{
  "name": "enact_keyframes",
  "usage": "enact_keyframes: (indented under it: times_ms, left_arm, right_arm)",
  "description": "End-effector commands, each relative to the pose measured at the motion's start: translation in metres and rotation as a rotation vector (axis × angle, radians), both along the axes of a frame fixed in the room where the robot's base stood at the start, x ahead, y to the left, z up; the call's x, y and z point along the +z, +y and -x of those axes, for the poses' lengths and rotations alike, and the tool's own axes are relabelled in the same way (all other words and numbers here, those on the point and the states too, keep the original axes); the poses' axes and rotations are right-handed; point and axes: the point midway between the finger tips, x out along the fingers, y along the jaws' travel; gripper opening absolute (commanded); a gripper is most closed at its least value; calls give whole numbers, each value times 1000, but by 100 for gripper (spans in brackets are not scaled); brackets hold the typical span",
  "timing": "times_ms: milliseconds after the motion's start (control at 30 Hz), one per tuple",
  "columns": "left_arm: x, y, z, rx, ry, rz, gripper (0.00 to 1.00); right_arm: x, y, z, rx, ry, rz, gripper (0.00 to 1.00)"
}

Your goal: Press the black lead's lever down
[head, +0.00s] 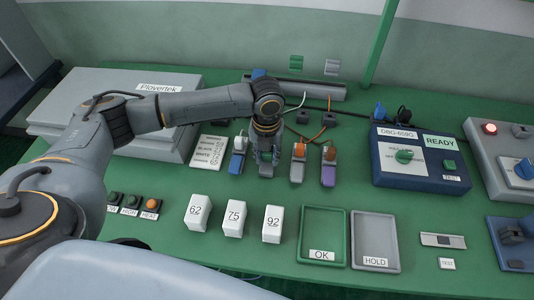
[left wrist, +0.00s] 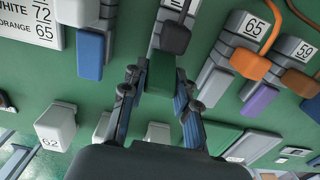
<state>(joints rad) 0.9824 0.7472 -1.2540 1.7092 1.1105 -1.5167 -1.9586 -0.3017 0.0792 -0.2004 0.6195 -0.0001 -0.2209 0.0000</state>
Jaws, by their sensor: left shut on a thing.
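The black lead (left wrist: 175,38) enters a grey clamp in the middle of the left wrist view. Below its plug is a dark green lever (left wrist: 160,75). My left gripper (left wrist: 157,92) has one finger on each side of this lever and is shut on it. In the head view my left gripper (head: 264,160) points down into the row of clamps and hides most of the black lead's clamp and lever. Whether the lever is up or down cannot be told. My right gripper is not in view.
A clamp with a blue lever (left wrist: 90,55) stands left of my gripper. Clamps with orange leads (left wrist: 250,65) and a purple lever (left wrist: 260,98) stand to its right. White numbered blocks (head: 235,218), a green tray (head: 323,222) and a grey tray (head: 375,232) lie in front.

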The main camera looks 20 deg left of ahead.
Motion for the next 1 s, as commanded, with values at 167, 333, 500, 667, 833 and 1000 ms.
enact_keyframes:
  times_ms: [167,333,500,667,833,1000]
  left_arm:
    - [2,0,5,-1,-84,-25,0]
    - [-1,-3,10,-3,-203,-57,0]
    - [-5,-4,15,-2,-325,-92,0]
    - [-10,-5,18,-2,-425,-121,0]
    - [-13,-6,19,-1,-504,-143,0]
    - [-14,-6,20,0,-550,-157,0]
  right_arm:
    - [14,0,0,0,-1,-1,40]
    - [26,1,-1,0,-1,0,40]
    - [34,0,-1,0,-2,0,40]
    - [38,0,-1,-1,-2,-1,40]
    - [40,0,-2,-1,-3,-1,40]
    - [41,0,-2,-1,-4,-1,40]
